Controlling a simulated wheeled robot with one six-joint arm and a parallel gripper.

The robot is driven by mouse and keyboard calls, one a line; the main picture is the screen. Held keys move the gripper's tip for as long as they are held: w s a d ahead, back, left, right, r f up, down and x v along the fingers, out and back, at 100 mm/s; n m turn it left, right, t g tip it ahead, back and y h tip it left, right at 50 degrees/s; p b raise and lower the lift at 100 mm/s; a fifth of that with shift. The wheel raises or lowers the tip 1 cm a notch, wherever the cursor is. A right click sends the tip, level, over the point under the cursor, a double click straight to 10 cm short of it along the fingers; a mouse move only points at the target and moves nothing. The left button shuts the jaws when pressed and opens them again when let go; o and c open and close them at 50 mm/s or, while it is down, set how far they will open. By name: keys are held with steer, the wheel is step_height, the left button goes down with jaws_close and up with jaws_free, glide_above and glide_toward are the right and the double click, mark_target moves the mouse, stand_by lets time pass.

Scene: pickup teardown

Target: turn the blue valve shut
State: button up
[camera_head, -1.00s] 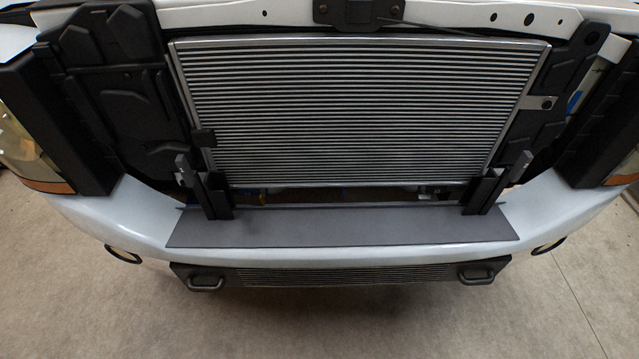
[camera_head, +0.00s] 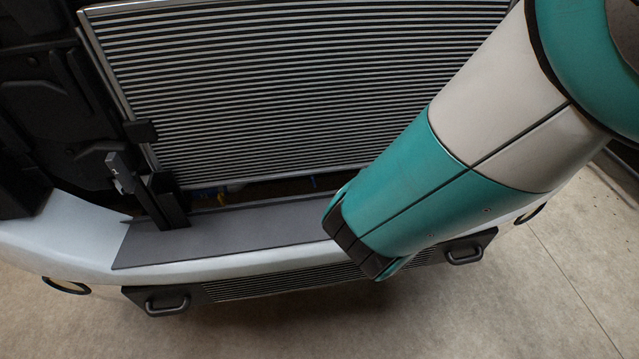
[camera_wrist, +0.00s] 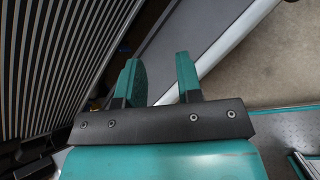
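The blue valve cannot be made out for certain. Small blue bits (camera_head: 228,188) show in the dark gap under the finned radiator (camera_head: 300,90) in the head view. They are too small to identify. In the wrist view my gripper (camera_wrist: 158,65) has its two teal fingers apart, with nothing between them. It is over the grey shelf (camera_wrist: 200,40), to the right of the radiator fins. In the head view my arm comes in from the upper right and covers the right part of the radiator and shelf; the fingers cannot be made out there.
A black upright bracket with a grey lever (camera_head: 120,172) stands at the shelf's left end. The white bumper (camera_head: 60,240) runs along the front. A slatted lower grille with black handles (camera_head: 167,302) is below it. Open floor (camera_head: 400,325) lies in front.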

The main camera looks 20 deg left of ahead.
steer(key=s+a+f+n+t+y+b, duration=0.1)
steer(key=s+a+f+n+t+y, duration=0.1)
steer(key=s+a+f+n+y, duration=0.55)
steer(key=n+h, duration=0.3)
steer(key=h, duration=0.1)
glide_toward(313, 180)
steer(key=shift+y, duration=0.25)
steer(key=x, duration=0.9)
steer(key=shift+w+d+f, duration=0.1)
steer(key=shift+d+f, duration=0.05)
steer(key=shift+f, duration=0.05)
jaws_close()
